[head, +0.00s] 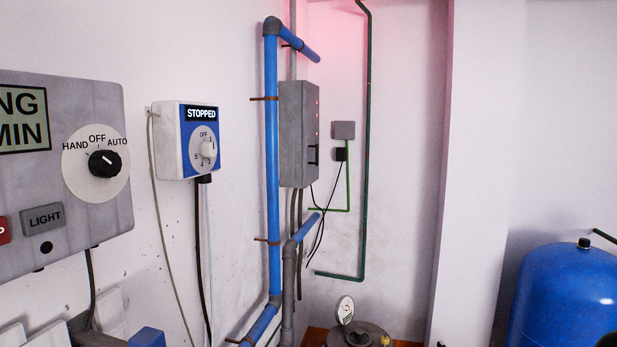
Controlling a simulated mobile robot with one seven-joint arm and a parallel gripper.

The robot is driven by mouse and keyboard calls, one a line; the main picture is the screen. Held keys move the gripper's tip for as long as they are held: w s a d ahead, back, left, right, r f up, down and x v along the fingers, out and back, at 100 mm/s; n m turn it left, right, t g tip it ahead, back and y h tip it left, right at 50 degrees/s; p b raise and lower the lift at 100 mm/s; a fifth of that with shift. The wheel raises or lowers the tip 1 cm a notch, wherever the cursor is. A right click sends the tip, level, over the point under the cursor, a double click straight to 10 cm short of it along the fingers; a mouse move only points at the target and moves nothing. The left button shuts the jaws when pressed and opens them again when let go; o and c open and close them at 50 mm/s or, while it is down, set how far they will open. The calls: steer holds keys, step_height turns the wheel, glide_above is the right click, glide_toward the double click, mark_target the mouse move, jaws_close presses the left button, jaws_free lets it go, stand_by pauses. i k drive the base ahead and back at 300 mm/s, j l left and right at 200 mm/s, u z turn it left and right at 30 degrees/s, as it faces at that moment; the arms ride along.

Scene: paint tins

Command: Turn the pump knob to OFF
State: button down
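A grey control panel (104,218) is on the left wall, cut off by the left edge. Its black knob (104,163) sits on a round pale dial (73,174) marked HAND, OFF and AUTO. The knob's small pale mark is on its upper part; I cannot tell surely which word it points to. No label in view says which knob is the pump's. My gripper is not in view.
Cables hang below both boxes. Blue pipes (271,180) and a grey cabinet (293,135) are on the wall further right. A blue tank (565,300) stands at lower right. The space before the panel looks clear.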

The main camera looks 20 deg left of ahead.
mark_target(103, 164)
steer(key=k+u, duration=0.1)
steer(key=u, duration=1.3)
steer(key=i+l+u, duration=0.1)
steer(key=u, duration=0.85)
steer(key=j+z, duration=0.1)
steer(key=z, duration=0.35)
